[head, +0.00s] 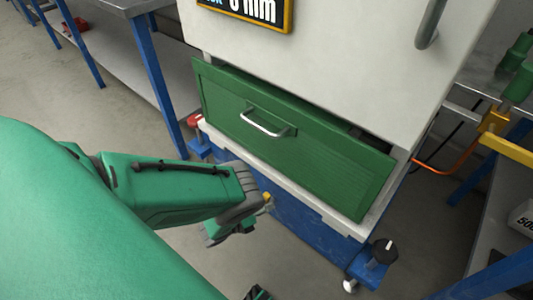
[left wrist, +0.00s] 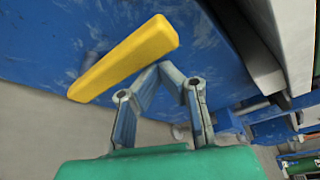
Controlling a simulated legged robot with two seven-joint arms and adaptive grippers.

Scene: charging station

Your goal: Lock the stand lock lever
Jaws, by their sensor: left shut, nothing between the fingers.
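The stand lock lever (left wrist: 125,58) is a yellow bar on the blue stand (left wrist: 60,35). In the left wrist view it slants from lower left to upper right. Only a small yellow bit of the lever (head: 267,196) shows in the head view, at the wrist of my left arm. My left gripper (left wrist: 165,72) is shut and empty. Its fingertips meet just below the lever's right half; I cannot tell whether they touch it. In the head view the arm mostly hides these fingers. My right gripper cannot be made out.
A white cabinet with a green drawer front (head: 295,135) and metal handle (head: 268,124) stands above the blue base (head: 300,218). A black knob (head: 385,250) is at its front right corner, a red knob (head: 195,120) at its left. Open floor lies at left.

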